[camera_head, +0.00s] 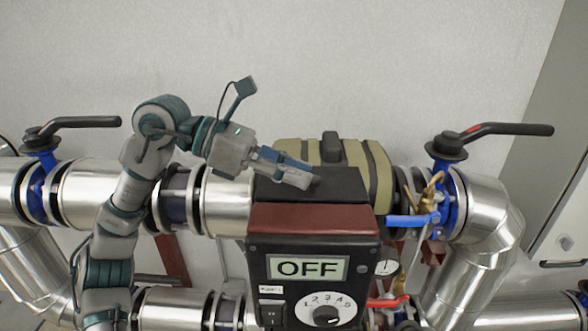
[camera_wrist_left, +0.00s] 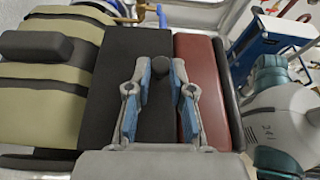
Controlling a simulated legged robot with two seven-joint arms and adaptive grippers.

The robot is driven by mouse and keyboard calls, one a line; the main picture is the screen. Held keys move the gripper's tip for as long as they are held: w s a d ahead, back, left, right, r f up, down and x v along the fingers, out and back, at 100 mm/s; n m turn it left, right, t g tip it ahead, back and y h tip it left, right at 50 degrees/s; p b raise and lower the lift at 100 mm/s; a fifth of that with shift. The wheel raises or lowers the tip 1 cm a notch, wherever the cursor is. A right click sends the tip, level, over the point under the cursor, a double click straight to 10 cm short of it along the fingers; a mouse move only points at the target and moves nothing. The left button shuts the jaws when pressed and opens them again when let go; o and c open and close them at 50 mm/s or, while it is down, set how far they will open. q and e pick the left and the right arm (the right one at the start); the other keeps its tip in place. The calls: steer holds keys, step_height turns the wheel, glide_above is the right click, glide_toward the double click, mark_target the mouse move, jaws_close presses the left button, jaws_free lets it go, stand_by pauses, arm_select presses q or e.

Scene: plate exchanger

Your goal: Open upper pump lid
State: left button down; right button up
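The upper pump unit has a black top lid (camera_head: 345,182) and a dark red sloping panel (camera_head: 315,219) above its OFF display. In the left wrist view the black lid (camera_wrist_left: 108,100) lies beside the red panel (camera_wrist_left: 203,75). A small dark round knob (camera_wrist_left: 158,79) stands on the lid. My left gripper (camera_head: 312,181) reaches in from the left, low over the lid. In the left wrist view my left gripper (camera_wrist_left: 161,68) is open, with one finger on each side of the knob. I cannot tell whether they touch it.
An olive pump body with a black block (camera_head: 333,148) on top stands behind the lid. Blue valves with black lever handles (camera_head: 80,122) (camera_head: 510,129) stand at both sides on silver pipes (camera_head: 228,205). The display (camera_head: 307,268) and dial (camera_head: 325,313) face front. Space above is clear.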

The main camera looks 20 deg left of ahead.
arm_select(q)
steer(key=shift+s, duration=0.15)
arm_select(e)
steer(key=shift+s+a+r, duration=0.1)
steer(key=shift+a, duration=0.2)
steer(key=shift+d, duration=0.1)
